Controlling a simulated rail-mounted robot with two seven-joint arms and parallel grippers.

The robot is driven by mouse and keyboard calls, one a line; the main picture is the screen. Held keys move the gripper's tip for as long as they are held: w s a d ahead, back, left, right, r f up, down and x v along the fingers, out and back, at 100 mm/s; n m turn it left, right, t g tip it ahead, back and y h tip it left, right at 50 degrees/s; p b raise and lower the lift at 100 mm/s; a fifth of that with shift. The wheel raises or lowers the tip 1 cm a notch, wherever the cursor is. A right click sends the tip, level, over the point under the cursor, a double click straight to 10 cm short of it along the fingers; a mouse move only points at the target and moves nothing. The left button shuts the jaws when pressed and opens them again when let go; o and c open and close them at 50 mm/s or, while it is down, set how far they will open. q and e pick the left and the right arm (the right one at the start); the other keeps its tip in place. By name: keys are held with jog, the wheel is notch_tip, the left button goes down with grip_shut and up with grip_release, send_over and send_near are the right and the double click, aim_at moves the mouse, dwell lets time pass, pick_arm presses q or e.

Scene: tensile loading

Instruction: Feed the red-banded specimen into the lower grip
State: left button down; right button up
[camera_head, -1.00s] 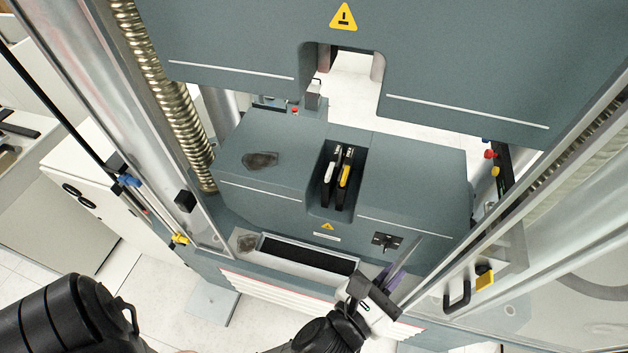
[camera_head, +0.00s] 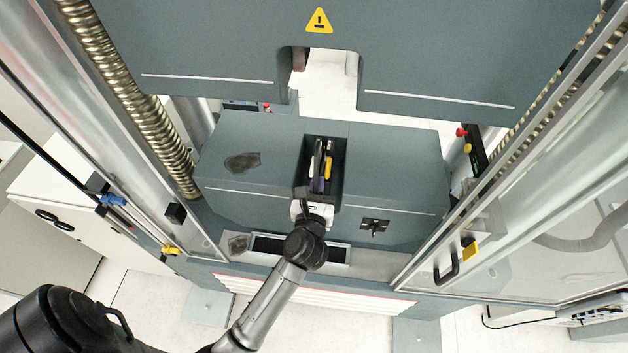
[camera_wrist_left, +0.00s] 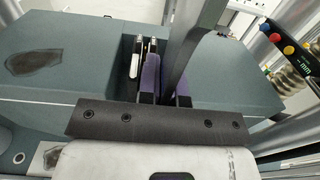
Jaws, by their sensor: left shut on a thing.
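The lower grip (camera_head: 341,178) is a dark recess in the grey-green lower block, with a white lever and a yellow lever inside. My left gripper (camera_head: 318,185) is at the front of this recess, its purple fingers reaching in. In the left wrist view the gripper (camera_wrist_left: 167,88) is shut on a flat grey strip, the specimen (camera_wrist_left: 196,45), which stands up between the fingers. No red band shows on it. The fingers and wrist hide its lower end, so I cannot tell whether it is between the jaws. My right gripper is not in view.
The upper crosshead (camera_head: 220,45), with a warning triangle, hangs above with a central notch. A ribbed column (camera_head: 130,95) stands left and a clear guard door (camera_head: 530,215) right. A small black latch (camera_head: 375,225) is on the block's front. A dark-bottomed tray (camera_head: 340,254) lies below.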

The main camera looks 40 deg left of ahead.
pick_arm(q)
jog(key=shift+a+f, duration=0.15)
jog(key=shift+a, duration=0.45)
jog(key=b+x, duration=0.2)
jog(key=x, duration=2.1)
jog(key=shift+w+a+f, duration=0.2)
jog(key=shift+a+f, duration=0.15)
jog(key=shift+a, duration=0.05)
dwell(1.4)
jog(key=shift+w+b, duration=0.1)
jog(key=shift+b, duration=0.2)
dwell(0.9)
